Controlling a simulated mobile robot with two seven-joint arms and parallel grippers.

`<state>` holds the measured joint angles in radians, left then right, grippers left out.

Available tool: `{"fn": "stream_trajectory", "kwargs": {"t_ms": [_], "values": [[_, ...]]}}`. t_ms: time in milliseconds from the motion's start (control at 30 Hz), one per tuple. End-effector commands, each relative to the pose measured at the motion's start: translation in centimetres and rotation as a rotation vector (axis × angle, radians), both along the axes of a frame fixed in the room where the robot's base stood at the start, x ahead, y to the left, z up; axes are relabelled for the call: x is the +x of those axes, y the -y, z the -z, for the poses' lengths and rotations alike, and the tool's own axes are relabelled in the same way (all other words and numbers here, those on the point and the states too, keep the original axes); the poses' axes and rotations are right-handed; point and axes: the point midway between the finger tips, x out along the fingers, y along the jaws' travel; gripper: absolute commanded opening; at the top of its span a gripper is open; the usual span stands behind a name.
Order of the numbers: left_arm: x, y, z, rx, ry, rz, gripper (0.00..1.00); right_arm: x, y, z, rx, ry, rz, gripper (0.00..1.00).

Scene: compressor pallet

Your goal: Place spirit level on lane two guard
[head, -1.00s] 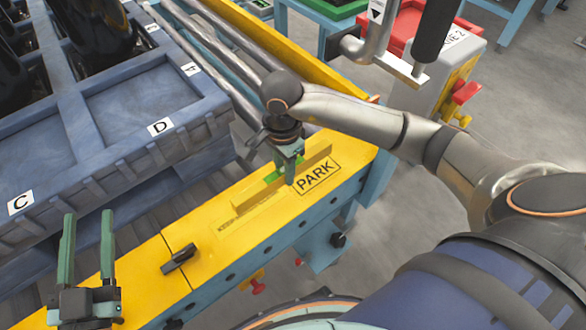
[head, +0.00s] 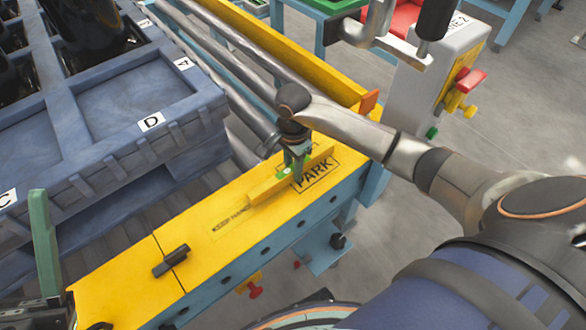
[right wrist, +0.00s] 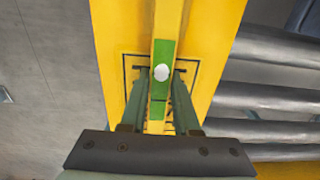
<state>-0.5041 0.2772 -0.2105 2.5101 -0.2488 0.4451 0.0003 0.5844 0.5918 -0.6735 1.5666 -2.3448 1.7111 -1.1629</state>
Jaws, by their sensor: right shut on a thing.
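The spirit level is a yellow bar (head: 265,191) with a green window that also shows in the right wrist view (right wrist: 163,50). My right gripper (head: 297,157) is shut on it near its middle, one finger on each side in the right wrist view (right wrist: 161,76). The level lies along the yellow guard beam (head: 215,255), over the box marked PARK. I cannot tell whether it touches the beam. Its far part is partly hidden by the gripper in the head view. My left gripper shows one green finger (head: 43,245) at the lower left; its other finger is outside the frame.
A blue-grey pallet (head: 120,97) with lettered cells stands at the left. Metal rollers (head: 215,70) run beside the beam. A black clip (head: 171,260) sits on the beam's near part. A white post (head: 425,85) ending in "NE 2" stands at the upper right, with red and yellow knobs.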

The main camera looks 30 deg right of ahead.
Motion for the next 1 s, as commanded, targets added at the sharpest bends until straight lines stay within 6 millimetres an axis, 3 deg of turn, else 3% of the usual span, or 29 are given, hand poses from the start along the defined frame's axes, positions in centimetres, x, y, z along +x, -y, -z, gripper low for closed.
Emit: {"fn": "stream_trajectory", "kwargs": {"t_ms": [367, 400, 600, 867, 1000], "values": [[0.0, 0.0, 0.4, -0.004, -0.005, 0.003, 0.5, 0.1, 0.0, 0.4, -0.001, 0.003, 0.0, 0.0], [0.1, 0.0, 0.3, -0.003, -0.006, 0.002, 0.5, 0.1, 0.0, 0.3, 0.0, 0.002, 0.0, 0.34], [0.1, 0.0, 0.3, -0.004, -0.006, 0.003, 0.5, 0.0, 0.0, 0.3, 0.0, 0.002, 0.0, 0.57], [0.1, 0.0, 0.2, -0.004, -0.006, 0.003, 0.5, 0.0, 0.0, 0.2, 0.0, 0.002, 0.0, 0.6], [0.0, 0.1, -0.3, 0.0, -0.004, 0.001, 0.5, 0.1, 0.0, -0.8, 0.0, 0.005, 0.0, 0.6]]}}
